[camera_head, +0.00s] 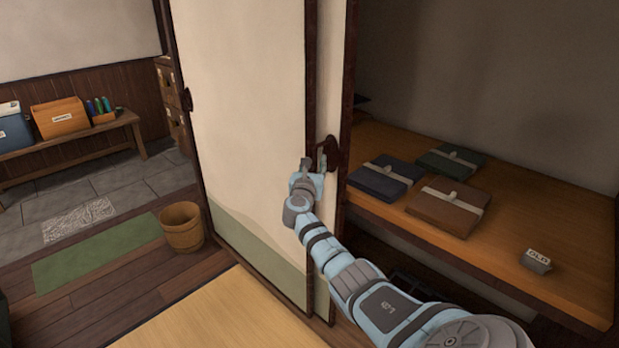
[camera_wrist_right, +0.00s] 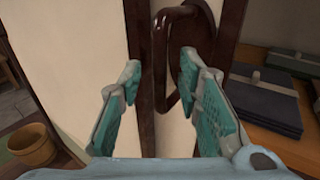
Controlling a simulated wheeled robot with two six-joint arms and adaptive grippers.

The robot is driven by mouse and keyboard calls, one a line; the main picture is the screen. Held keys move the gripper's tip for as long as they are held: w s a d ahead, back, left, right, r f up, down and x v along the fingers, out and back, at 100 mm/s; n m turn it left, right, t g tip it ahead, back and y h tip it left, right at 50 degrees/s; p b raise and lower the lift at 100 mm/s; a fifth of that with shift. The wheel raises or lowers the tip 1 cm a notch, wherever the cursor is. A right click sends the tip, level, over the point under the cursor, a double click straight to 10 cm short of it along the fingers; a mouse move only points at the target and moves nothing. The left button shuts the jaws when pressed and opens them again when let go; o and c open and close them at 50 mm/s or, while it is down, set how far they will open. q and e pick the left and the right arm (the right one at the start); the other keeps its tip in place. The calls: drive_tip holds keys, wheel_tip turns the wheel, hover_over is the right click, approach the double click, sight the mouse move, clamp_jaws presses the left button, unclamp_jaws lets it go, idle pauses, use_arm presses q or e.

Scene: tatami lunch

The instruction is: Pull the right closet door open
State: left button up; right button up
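The right closet door (camera_head: 331,75) is a pale panel with a dark wooden edge. It stands at the left of the closet opening, just beside another pale panel (camera_head: 245,110), and the shelf shows to its right. Its dark looped handle (camera_head: 333,152) also shows in the right wrist view (camera_wrist_right: 158,60). My right gripper (camera_head: 321,158) is at the handle. In the right wrist view its two teal-padded fingers (camera_wrist_right: 161,68) are apart, with the handle between and just beyond the tips. The right fingertip looks very near the loop; contact is unclear. My left gripper is out of view.
The closet shelf (camera_head: 560,215) holds several folded cloth bundles (camera_head: 448,205) and a small grey block with a label (camera_head: 536,261). A wooden bucket (camera_head: 182,228) stands on the floor left of the panels. A bench (camera_head: 85,138) with boxes is farther back.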

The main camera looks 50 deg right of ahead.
drive_tip(key=v, duration=1)
